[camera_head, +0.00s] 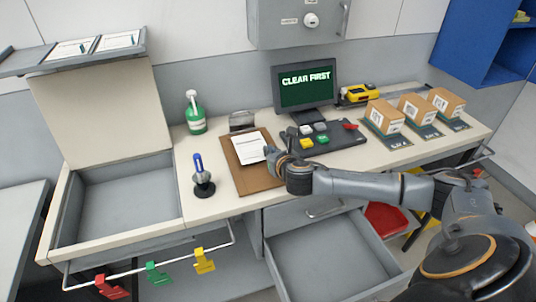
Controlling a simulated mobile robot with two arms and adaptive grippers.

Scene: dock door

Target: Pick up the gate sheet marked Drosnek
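A white printed sheet (250,147) lies on the brown clipboard (258,181) in the middle of the bench. Two more sheets, a left one (70,50) and a right one (117,41), lie on the raised shelf at the upper left. The print is too small to tell which is marked Drosnek. My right gripper (271,155) is at the right edge of the clipboard's sheet, its fingers close to or over that edge. I cannot tell whether it touches or grips the paper. My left gripper is not in view.
A monitor (306,85) reading "CLEAR FIRST" stands behind a button panel (326,137). A pen in a stand (203,177) and a green bottle (195,113) are left of the clipboard. Boxes (415,108) stand at right. An open drawer (333,258) juts out in front.

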